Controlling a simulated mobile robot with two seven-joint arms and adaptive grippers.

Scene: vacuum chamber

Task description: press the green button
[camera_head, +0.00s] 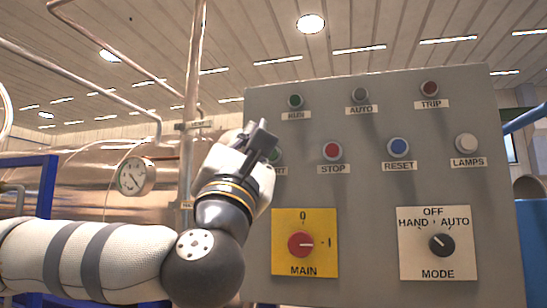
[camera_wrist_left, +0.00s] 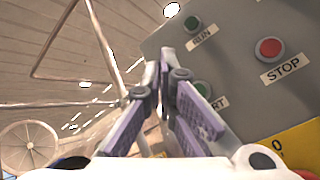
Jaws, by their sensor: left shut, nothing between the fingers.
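A grey control panel (camera_head: 375,200) carries the buttons. The green button (camera_head: 276,156) above the partly covered START label sits at its left side, partly hidden behind my left gripper (camera_head: 262,138). In the left wrist view the green button (camera_wrist_left: 202,89) shows just right of the fingers, partly behind them. My left gripper (camera_wrist_left: 165,75) is shut and empty, its fingertips close to the button. I cannot tell whether they touch it. A green RUN lamp (camera_head: 295,101) sits above. My right gripper is not in view.
Below are the MAIN switch (camera_head: 300,244) and MODE knob (camera_head: 441,244). A copper pipe (camera_head: 193,80) and gauge (camera_head: 136,176) stand left.

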